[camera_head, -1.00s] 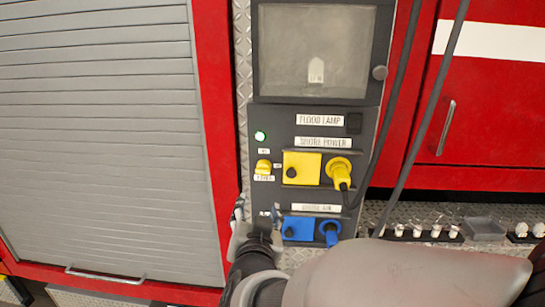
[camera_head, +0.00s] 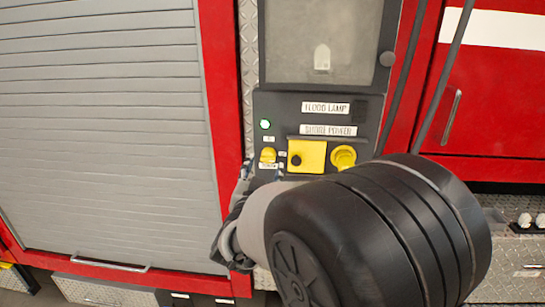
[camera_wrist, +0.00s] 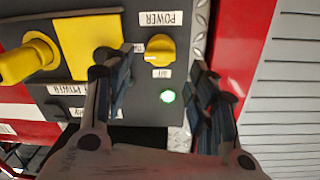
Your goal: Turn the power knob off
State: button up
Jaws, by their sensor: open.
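The yellow power knob (camera_head: 268,155) sits on the dark control panel, below a lit green lamp (camera_head: 265,124). In the wrist view, which is upside down, the knob (camera_wrist: 160,48) stands between and beyond my two fingers; the green lamp (camera_wrist: 168,96) glows nearer. A pale mark on the knob points toward the small label at its left, partly hidden by a finger. Another small label lies between knob and lamp. My gripper (camera_wrist: 163,78) is open and empty, apart from the knob as far as I can tell. In the head view my gripper (camera_head: 263,172) is just below the knob, partly hidden by my arm.
A yellow cover (camera_head: 307,156) and a yellow shore power plug (camera_head: 343,157) sit right of the knob, close to one finger. Dark cables (camera_head: 405,75) hang at the right. A grey roller shutter (camera_head: 105,120) is on the left.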

aim_at(267, 159)
jog(key=w, duration=0.5)
jog(key=shift+w+d+b, duration=0.3)
jog(key=shift+w, duration=0.05)
jog(key=shift+c, duration=0.4)
jog(key=c, duration=0.9)
